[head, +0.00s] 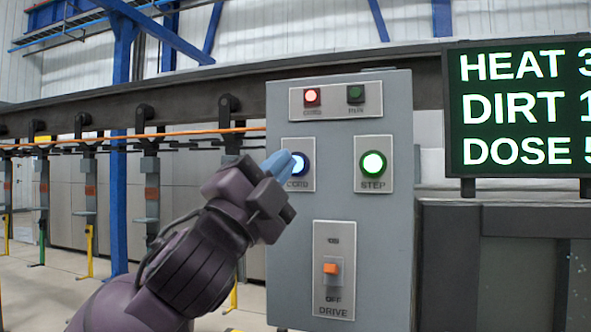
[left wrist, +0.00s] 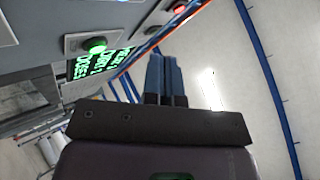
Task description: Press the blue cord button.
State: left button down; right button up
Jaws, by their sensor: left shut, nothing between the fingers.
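The blue cord button (head: 302,166) is on a pale plate marked CORD, at the left of the grey control box (head: 394,232). It looks lit, and its left part is covered by my fingertips. My left gripper (head: 279,164) is shut and empty, with its blue fingertips at the button's left edge in the head view. I cannot tell whether they touch it. In the left wrist view the shut fingers (left wrist: 165,75) point past the box, and I cannot make out the blue button there. My right gripper is not in view.
A lit green STEP button (head: 373,164) is right of the cord button. Above are a lit red lamp (head: 312,97) and a dark green lamp (head: 355,94). Below is the orange DRIVE switch (head: 331,268). A display (head: 520,110) stands right; conveyor hangers (head: 151,190) hang left.

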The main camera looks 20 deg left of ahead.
pick_arm(q)
jog(key=w, duration=0.4)
jog(key=shift+w+d, duration=0.1)
jog(key=shift+w, duration=0.15)
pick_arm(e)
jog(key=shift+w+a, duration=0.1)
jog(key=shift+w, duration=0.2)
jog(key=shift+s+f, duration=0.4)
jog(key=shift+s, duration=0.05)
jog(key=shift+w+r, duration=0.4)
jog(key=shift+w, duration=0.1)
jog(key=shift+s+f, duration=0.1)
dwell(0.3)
pick_arm(q)
jog(key=shift+w, duration=0.5)
dwell(0.6)
